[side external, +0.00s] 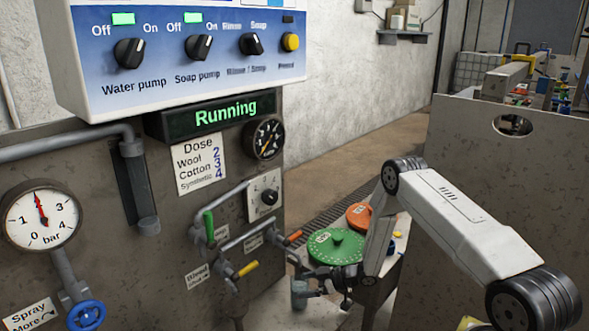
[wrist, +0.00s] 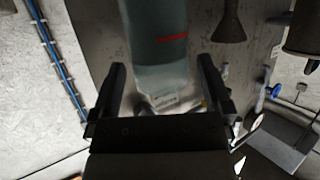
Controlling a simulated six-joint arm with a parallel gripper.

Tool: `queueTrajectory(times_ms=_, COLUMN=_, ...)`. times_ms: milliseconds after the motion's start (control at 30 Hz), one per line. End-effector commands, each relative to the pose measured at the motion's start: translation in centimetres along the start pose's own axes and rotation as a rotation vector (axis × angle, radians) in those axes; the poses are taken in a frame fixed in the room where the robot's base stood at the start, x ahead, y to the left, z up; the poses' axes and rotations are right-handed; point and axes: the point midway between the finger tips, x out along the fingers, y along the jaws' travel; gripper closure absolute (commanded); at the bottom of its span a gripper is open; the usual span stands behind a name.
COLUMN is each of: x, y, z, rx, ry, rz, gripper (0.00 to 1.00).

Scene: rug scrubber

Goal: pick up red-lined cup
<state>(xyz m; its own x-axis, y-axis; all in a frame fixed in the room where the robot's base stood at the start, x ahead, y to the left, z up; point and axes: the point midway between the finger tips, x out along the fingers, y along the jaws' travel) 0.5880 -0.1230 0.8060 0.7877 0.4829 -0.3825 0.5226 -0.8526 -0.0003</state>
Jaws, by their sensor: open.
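The red-lined cup (wrist: 150,50) is a grey-green, see-through vessel with a short red line on its side. In the wrist view it stands ahead of my gripper (wrist: 161,68), its near end showing in the gap between the two fingers. The fingers are spread wide, with room on both sides of the cup. In the side view a small grey-green cup (side external: 299,288) is just left of my gripper (side external: 313,282). Whether the fingers touch it there is too small to tell.
A green disc (side external: 335,247) and an orange disc (side external: 359,216) lie on a table behind my gripper. Valves with a green handle (side external: 209,226) and a yellow handle (side external: 248,268) stick out from the machine panel on the left. A display (side external: 225,113) reads "Running".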

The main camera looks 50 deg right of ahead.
Motion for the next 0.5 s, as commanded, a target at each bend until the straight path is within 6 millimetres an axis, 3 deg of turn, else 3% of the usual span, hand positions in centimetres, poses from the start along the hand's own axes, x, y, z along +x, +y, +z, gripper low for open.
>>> queueTrajectory(times_ms=200, x=2.2, y=0.0, z=0.1, rx=-0.001, ry=-0.001, rz=-0.001, gripper=0.00)
queueTrajectory(times_ms=500, x=2.6, y=0.0, z=0.0, rx=0.000, ry=-0.001, rz=0.001, gripper=0.00)
